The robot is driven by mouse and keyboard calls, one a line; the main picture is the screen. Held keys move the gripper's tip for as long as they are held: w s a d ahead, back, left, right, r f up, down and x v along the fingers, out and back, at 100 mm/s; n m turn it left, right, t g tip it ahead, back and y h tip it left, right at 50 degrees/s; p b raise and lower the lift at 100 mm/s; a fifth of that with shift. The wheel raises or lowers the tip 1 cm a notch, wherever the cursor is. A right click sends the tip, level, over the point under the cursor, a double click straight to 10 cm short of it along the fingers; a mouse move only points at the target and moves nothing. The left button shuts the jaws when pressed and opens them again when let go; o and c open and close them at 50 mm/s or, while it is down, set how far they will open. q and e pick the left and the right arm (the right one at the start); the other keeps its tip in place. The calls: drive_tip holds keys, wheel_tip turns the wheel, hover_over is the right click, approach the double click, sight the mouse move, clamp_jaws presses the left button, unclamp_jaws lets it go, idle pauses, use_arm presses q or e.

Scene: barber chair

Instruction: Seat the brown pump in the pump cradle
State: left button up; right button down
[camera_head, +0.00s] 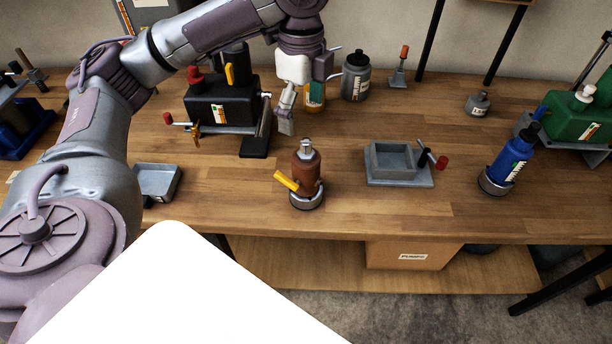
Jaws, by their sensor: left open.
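The brown pump (307,172) has a metal top and a yellow lever on its left. It stands upright near the table's front edge, with a round metal ring (306,202) at its foot. To its right is a grey open box-shaped holder (398,178) on a flat plate with a red-knobbed lever; it looks empty. I cannot tell for certain which holder is the pump cradle. My left gripper (286,118) points down above and behind the brown pump, apart from it in the picture. It is open and holds nothing visible. My right gripper is not in view.
A black machine (222,105) stands behind left, a grey tray (158,181) at left front. A blue bottle (513,160) leans in a ring at right, beside a green machine (580,118). A dark jar (356,78) stands behind. The wood between the holder and blue bottle is clear.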

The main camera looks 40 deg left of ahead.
sight(306, 140)
use_arm(q)
wheel_tip(306, 140, down, 6)
drive_tip(key=shift+r, duration=0.2)
drive_tip(key=f, duration=0.2)
drive_tip(key=f+p, duration=0.1)
drive_tip(key=w+f, duration=0.1)
drive_tip(key=f, duration=0.1)
drive_tip(key=shift+f, duration=0.3)
drive_tip(key=shift+s+d, duration=0.1)
clamp_jaws()
drive_tip(key=shift+r, duration=0.15)
